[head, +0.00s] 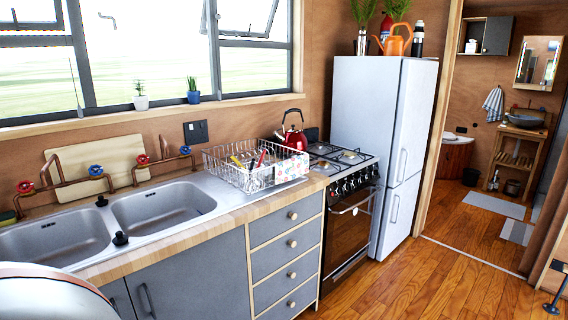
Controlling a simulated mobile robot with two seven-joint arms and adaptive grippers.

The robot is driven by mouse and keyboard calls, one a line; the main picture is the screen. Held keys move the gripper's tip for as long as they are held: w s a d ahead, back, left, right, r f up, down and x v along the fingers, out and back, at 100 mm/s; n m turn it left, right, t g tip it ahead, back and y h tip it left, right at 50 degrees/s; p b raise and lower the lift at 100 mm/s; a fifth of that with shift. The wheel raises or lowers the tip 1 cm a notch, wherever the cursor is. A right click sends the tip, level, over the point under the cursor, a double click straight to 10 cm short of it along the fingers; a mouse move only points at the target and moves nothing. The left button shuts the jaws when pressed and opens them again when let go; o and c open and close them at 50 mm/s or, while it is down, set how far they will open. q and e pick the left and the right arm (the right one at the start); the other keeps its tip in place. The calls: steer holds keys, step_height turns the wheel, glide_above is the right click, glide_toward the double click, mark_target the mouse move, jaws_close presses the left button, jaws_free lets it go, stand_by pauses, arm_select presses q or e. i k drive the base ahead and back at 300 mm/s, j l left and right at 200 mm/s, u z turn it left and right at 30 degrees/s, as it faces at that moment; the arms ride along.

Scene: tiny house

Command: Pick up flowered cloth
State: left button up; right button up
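A white cloth with small coloured spots, which looks like the flowered cloth (287,169), hangs over the front right side of the wire dish rack (235,173). The rack stands on the metal draining surface to the right of the sinks. The far part of the cloth is hard to make out behind the rack's wires and contents. Neither of my grippers is in view.
A double sink (165,203) with copper pipes is left of the rack. A stove (345,165) with a red kettle (292,132) is to its right, then a fridge (375,140). The wooden floor (430,280) in front is clear.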

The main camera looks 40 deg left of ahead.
mark_target(286, 170)
steer(key=i+u, duration=0.4)
steer(key=i+l+u, duration=0.15)
steer(key=u, duration=0.2)
steer(key=i+l+u, duration=0.2)
steer(key=u, duration=0.2)
steer(key=i+l+u, duration=0.15)
steer(key=u, duration=0.2)
steer(key=i+l+u, duration=0.35)
steer(key=l+u, duration=0.15)
steer(key=u, duration=0.2)
steer(key=i+l+u, duration=0.25)
steer(key=l+u, duration=0.2)
steer(key=i+l+u, duration=0.1)
steer(key=l+u, duration=0.15)
steer(key=l, duration=0.15)
